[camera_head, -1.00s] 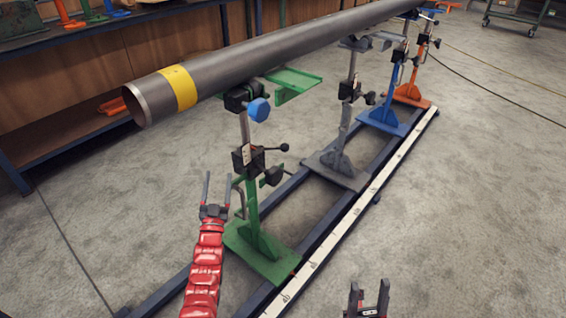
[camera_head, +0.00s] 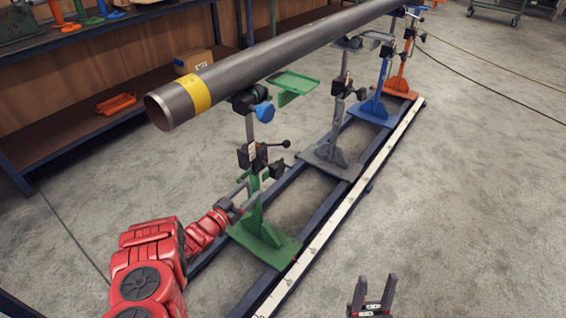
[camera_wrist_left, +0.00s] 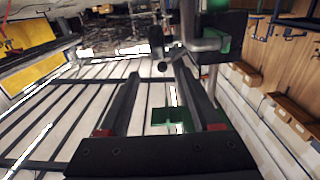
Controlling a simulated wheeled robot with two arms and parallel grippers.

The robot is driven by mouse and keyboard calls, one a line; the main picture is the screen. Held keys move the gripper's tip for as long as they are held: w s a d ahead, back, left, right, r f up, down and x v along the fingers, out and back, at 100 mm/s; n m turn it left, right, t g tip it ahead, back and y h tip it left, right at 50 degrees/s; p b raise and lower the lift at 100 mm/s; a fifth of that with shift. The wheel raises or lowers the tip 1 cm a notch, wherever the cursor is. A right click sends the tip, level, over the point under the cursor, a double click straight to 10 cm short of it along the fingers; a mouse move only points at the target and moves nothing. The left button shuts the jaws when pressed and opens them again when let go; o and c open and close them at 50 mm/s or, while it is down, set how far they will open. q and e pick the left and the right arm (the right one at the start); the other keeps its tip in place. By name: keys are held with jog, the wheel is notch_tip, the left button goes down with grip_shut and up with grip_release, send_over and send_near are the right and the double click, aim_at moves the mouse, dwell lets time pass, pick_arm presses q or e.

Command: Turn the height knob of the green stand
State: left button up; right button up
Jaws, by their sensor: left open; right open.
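The green stand (camera_head: 264,238) stands on the rail frame, its post rising to the pipe (camera_head: 290,55). A black clamp with a lever (camera_head: 260,156) sits midway up the post, and a blue knob (camera_head: 265,112) is near its top. In the left wrist view a grey bent crank handle (camera_wrist_left: 203,45) shows just past the fingertips, beside a green part of the stand. My left gripper (camera_head: 243,192) is open beside the lower post; I cannot tell whether it touches the crank. My right gripper (camera_head: 371,290) is open and empty at the bottom, away from the stand.
Grey (camera_head: 333,150), blue (camera_head: 376,108) and orange (camera_head: 400,85) stands hold the pipe further along. A white scale strip (camera_head: 330,222) runs along the rail. A shelf with an orange tray (camera_head: 116,103) and a box (camera_head: 195,62) is at left.

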pick_arm(q)
jog(key=b, duration=1)
send_near(282, 163)
jog(key=w+f, duration=0.1)
jog(key=w+d+f, duration=0.1)
jog(key=w, duration=0.1)
jog(key=shift+w+f, duration=0.1)
jog(key=shift+f, duration=0.05)
jog(key=x, duration=0.2)
jog(key=b+x, duration=0.1)
jog(key=x, duration=0.3)
jog(key=shift+r+b, duration=0.35)
jog(key=w+d+b, duration=0.1)
jog(key=b, duration=0.1)
jog(key=shift+w+f+b, duration=0.15)
jog(key=shift+f+b, duration=0.05)
jog(key=shift+b, duration=0.1)
jog(key=shift+w+d+r+b, duration=0.15)
jog(key=shift+w+d+b, duration=0.05)
jog(key=shift+w+b, duration=0.15)
jog(key=shift+w+r, duration=0.1)
jog(key=shift+r, duration=0.05)
